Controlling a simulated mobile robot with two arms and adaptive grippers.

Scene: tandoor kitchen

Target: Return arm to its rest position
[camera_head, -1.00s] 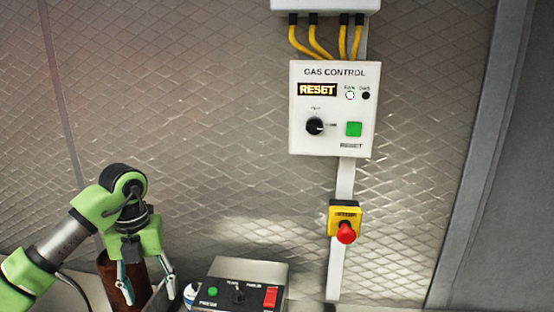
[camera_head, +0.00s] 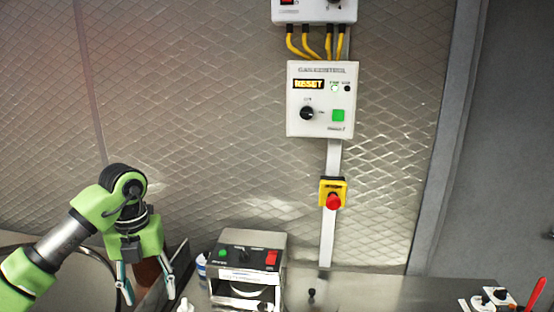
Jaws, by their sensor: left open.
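My left arm comes in from the left, green and grey. My left gripper (camera_head: 146,284) hangs at the lower left with its fingers pointing down and spread apart. It is open, with nothing visibly held between the fingers. A brown object (camera_head: 147,272) shows behind and between the fingers, partly hidden by them. I cannot tell from this view whether they touch. My right gripper is not in view.
A metal box with buttons (camera_head: 249,252) stands right of the gripper, beside a small bottle (camera_head: 202,268). A gas control panel (camera_head: 321,99) and a yellow box with a red knob (camera_head: 333,193) are on the wall. A red-handled tool (camera_head: 536,293) lies at the lower right.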

